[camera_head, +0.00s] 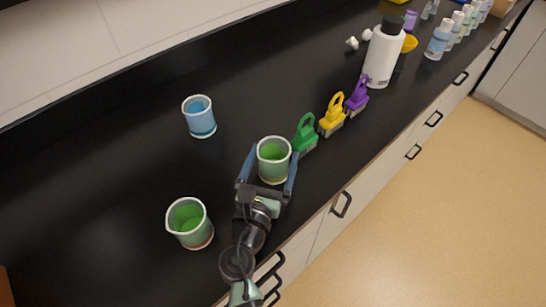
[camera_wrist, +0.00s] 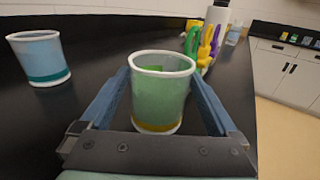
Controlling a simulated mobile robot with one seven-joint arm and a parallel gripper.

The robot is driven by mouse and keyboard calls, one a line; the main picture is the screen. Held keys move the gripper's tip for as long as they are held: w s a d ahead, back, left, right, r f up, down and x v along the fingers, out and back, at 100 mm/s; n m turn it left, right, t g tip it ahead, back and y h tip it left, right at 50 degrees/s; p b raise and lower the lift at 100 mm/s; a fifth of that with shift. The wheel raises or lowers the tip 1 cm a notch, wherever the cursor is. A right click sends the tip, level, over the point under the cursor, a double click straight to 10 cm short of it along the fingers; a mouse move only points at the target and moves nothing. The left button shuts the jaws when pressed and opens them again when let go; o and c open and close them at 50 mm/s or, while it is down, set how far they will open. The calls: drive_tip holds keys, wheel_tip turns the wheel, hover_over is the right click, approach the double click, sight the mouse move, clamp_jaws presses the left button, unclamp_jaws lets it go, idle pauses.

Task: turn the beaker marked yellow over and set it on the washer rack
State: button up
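A green-tinted beaker (camera_head: 273,162) with a yellow band near its base stands upright on the black bench; it also shows in the wrist view (camera_wrist: 160,95). My gripper (camera_head: 274,153) is open, with its blue fingers on either side of this beaker; the wrist view shows them spread (camera_wrist: 160,75). Narrow gaps seem to remain beside the beaker. Another green-tinted beaker (camera_head: 190,224), with an orange-brown band, stands upright at the lower left. A blue-tinted beaker (camera_head: 199,117) with a teal band stands farther back, also at left in the wrist view (camera_wrist: 39,58). I cannot make out a washer rack.
Green (camera_head: 306,134), yellow (camera_head: 332,116) and purple (camera_head: 357,98) handled brushes stand close beyond the beaker. A white bottle with a black cap (camera_head: 382,55) and several small bottles stand farther along. The bench's front edge is close on the right. The back left is clear.

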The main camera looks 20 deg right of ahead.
idle(0.3)
drive_tip(key=v, duration=0.4)
drive_tip(key=b+v, duration=0.1)
drive_tip(key=v, duration=0.8)
drive_tip(key=shift+w+a+f+b, duration=0.15)
drive_tip(key=shift+f+b, duration=0.15)
drive_tip(key=shift+f, duration=0.1)
